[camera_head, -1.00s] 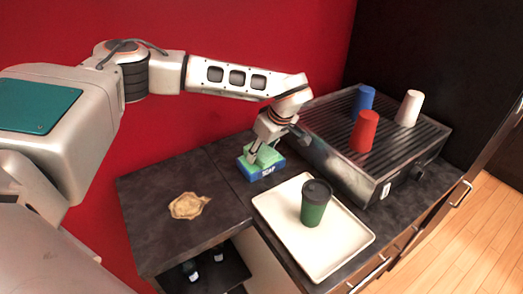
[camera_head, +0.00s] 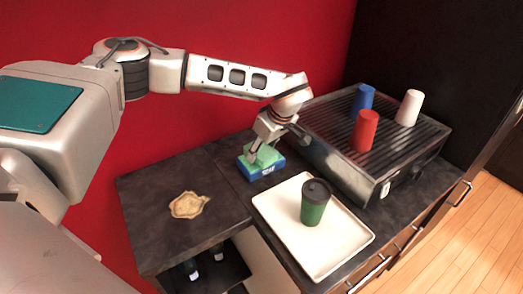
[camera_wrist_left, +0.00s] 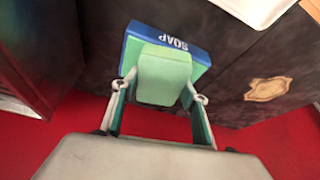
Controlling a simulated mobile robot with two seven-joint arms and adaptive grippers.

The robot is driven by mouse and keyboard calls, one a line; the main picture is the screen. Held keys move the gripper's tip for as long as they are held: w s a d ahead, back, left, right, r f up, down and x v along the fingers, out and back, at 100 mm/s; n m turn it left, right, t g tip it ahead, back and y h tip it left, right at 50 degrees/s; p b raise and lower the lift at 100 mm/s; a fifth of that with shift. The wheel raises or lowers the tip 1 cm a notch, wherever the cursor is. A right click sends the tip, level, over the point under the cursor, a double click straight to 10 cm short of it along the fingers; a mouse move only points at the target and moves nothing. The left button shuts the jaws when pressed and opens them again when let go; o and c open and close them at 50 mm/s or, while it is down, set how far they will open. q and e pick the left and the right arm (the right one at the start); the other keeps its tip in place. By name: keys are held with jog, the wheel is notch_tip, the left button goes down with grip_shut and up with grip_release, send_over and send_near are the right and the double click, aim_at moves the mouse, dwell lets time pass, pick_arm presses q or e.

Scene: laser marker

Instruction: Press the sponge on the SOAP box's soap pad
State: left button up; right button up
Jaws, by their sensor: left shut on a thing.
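My left gripper (camera_head: 263,153) is over the box, pointing down. It is shut on a light green sponge (camera_wrist_left: 164,75), with a finger on each side. The sponge is right over the pad and covers part of it. It looks to be at the pad, but I cannot tell how firmly they touch. My right gripper is not in view.
A white tray (camera_head: 277,231) with a green lidded cup (camera_head: 315,206) lies right of the box. A ridged grill (camera_head: 330,122) behind holds blue (camera_head: 363,98), red (camera_head: 366,131) and white (camera_head: 409,107) cups.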

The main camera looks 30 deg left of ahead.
aim_at(261, 150)
pick_arm(q)
jog(key=shift+r, duration=3.45)
